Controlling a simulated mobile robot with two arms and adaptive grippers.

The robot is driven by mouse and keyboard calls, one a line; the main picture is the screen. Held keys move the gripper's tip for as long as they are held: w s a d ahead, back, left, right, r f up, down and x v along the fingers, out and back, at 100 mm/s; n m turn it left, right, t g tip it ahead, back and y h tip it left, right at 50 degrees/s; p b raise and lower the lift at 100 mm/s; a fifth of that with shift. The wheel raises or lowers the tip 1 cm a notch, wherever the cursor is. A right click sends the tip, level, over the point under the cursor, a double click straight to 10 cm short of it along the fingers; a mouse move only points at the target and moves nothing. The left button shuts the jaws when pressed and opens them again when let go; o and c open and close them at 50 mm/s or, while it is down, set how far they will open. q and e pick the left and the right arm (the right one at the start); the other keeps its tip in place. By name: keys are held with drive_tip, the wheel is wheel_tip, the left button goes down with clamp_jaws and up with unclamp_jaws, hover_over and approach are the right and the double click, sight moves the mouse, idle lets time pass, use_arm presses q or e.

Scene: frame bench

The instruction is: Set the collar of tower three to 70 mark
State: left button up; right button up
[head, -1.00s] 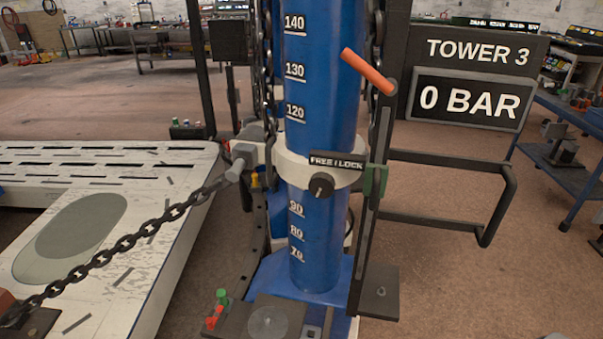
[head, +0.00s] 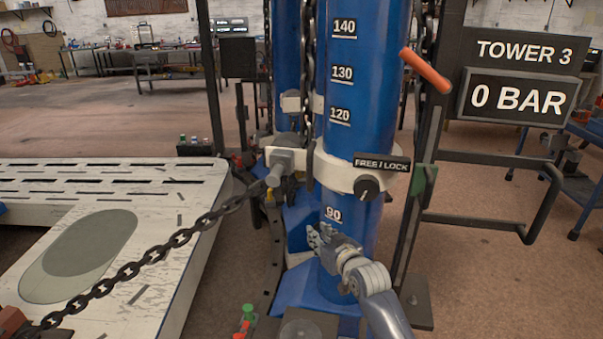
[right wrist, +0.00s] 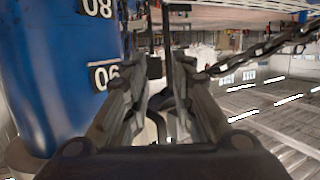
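Tower three is a blue column (head: 365,85) with white marks; 140, 130, 120 and 90 show. The white collar (head: 335,172) sits around it between the 120 and 90 marks and hides the marks between. Its front has a FREE / LOCK plate (head: 382,163) and a black knob (head: 367,188) with a pale line towards the lower left. My right gripper (head: 319,236) is below the collar, in front of the column near the 90 mark, and hides the lower marks. In the right wrist view its fingers (right wrist: 160,90) are apart with nothing between them. My left gripper is out of view.
A sign (head: 520,75) reads TOWER 3, 0 BAR. An orange-handled lever (head: 426,71) stands right of the column. A chain (head: 150,257) runs from the collar's left clamp to the lower left, over a slotted white platform (head: 90,190). A black bar frame (head: 530,215) juts out at right.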

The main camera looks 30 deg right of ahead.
wheel_tip(320, 180, up, 11)
drive_tip(key=t, duration=0.3)
approach(311, 168)
use_arm(q)
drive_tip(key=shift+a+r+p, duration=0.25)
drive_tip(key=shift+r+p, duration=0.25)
drive_tip(key=shift+p, duration=0.25)
use_arm(e)
drive_tip(key=shift+h, duration=0.4)
drive_tip(key=w, duration=0.3)
drive_tip(key=w+d, duration=0.1)
drive_tip(key=w, duration=0.6)
drive_tip(key=shift+w+d+f, duration=0.1)
drive_tip(key=shift+w+d, duration=0.2)
drive_tip(key=shift+w, duration=0.05)
clamp_jaws()
